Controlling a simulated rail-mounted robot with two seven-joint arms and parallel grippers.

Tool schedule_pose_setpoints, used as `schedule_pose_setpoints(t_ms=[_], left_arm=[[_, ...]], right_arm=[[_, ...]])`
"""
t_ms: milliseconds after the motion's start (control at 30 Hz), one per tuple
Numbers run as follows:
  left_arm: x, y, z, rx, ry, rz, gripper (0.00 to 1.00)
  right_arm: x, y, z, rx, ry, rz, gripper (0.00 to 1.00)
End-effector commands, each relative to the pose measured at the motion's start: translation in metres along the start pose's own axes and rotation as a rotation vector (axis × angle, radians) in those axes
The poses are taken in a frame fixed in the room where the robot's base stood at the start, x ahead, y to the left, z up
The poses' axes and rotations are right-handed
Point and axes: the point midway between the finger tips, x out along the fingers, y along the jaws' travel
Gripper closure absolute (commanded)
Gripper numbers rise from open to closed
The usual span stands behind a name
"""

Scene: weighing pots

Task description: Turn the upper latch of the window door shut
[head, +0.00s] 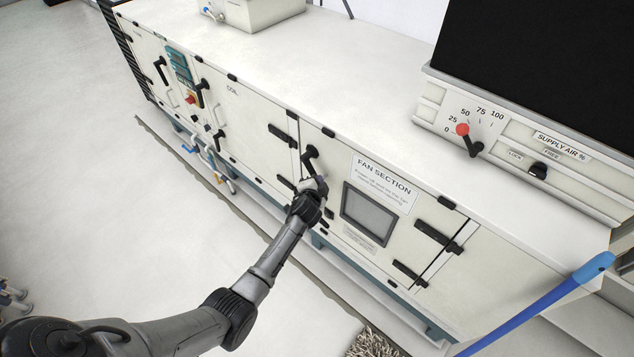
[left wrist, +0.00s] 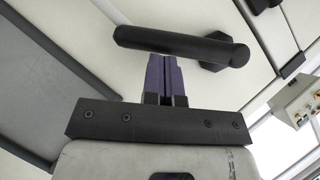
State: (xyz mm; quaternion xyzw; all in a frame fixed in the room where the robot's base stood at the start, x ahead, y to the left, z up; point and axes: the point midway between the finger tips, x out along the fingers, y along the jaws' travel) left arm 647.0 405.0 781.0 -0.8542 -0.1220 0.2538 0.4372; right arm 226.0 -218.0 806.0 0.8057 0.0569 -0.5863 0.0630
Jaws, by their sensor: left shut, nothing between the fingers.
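The window door (head: 335,172) is the cream panel marked FAN SECTION, with a small grey window (head: 369,214). Its upper latch (head: 311,157) is a black lever near the door's upper left corner. In the left wrist view the latch lever (left wrist: 180,43) lies across the picture, with its pivot at the right end. My left gripper (head: 318,186) is just below the latch, its arm hiding part of the door's left edge. Its purple fingers (left wrist: 166,75) are shut and empty, tips close under the lever; contact cannot be told. My right gripper is out of view.
Black hinges (head: 437,235) sit on the door's right side. More panels with handles (head: 160,70) and a red switch (head: 190,98) run to the left. A dial panel (head: 475,125) stands on top at right. A blue bar (head: 545,305) and a shaggy mat (head: 372,344) are at lower right.

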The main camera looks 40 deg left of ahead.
Motion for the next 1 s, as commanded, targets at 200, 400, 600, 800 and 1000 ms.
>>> schedule_pose_setpoints(t_ms=[200, 400, 600, 800, 1000], left_arm=[[0.000, 0.000, 0.000, 0.000, 0.000, 0.000, 1.00], [0.002, 0.003, 0.003, 0.015, 0.001, -0.011, 1.00], [0.007, 0.008, 0.011, 0.083, 0.001, -0.057, 1.00], [0.012, 0.006, 0.018, 0.105, 0.000, -0.070, 1.00], [0.011, 0.005, 0.017, 0.104, 0.000, -0.070, 1.00]], right_arm=[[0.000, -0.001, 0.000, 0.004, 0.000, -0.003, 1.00], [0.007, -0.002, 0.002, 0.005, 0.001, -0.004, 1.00], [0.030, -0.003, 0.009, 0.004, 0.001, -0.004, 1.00], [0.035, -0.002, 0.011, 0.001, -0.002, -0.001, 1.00], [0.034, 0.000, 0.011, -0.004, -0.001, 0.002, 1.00]])
